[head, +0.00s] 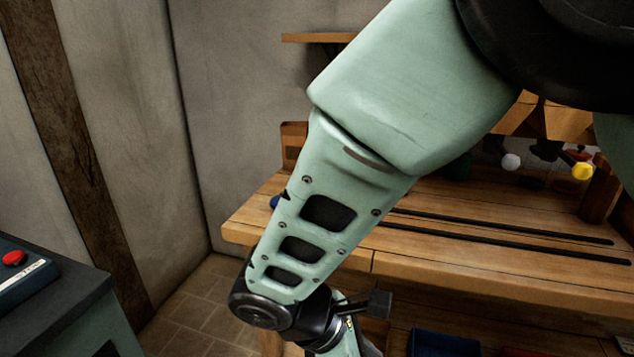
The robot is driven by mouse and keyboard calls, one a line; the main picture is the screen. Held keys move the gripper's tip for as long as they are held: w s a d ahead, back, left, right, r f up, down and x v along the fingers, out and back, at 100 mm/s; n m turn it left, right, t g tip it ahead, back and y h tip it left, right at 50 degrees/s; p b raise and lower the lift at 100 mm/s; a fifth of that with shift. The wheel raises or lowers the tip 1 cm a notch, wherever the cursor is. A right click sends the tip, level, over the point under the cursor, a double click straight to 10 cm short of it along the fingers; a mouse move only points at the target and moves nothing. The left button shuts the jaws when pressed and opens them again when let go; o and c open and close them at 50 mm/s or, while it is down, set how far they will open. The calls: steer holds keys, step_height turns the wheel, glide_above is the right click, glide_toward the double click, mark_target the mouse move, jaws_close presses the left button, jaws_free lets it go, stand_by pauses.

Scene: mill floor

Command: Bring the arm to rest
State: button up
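My arm fills the middle of the head view as pale green links with black joints. It runs from the top right down to the lower middle, in front of a wooden workbench. A black wrist joint sits near the bottom edge, with a small dark block-like part beside it. My gripper's fingers cannot be made out; the arm's end runs off the bottom of the picture.
The wooden workbench (500,265) has two dark rails (500,228) on its top. A yellow knob (582,171) and a white knob (511,162) are at its back. A dark cabinet (60,300) with a red button (14,258) stands at left. Tiled floor (205,315) lies between.

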steer(key=s+d+r+m+y+p, duration=0.1)
steer(key=s+d+r+m+y, duration=0.2)
steer(key=r+m+y, duration=0.1)
steer(key=s+d+r+m+y+p, duration=0.1)
steer(key=s+d+r+m+y, duration=0.3)
steer(key=r+m, duration=0.3)
steer(key=shift+s+r+m, duration=0.3)
steer(key=shift+r, duration=0.15)
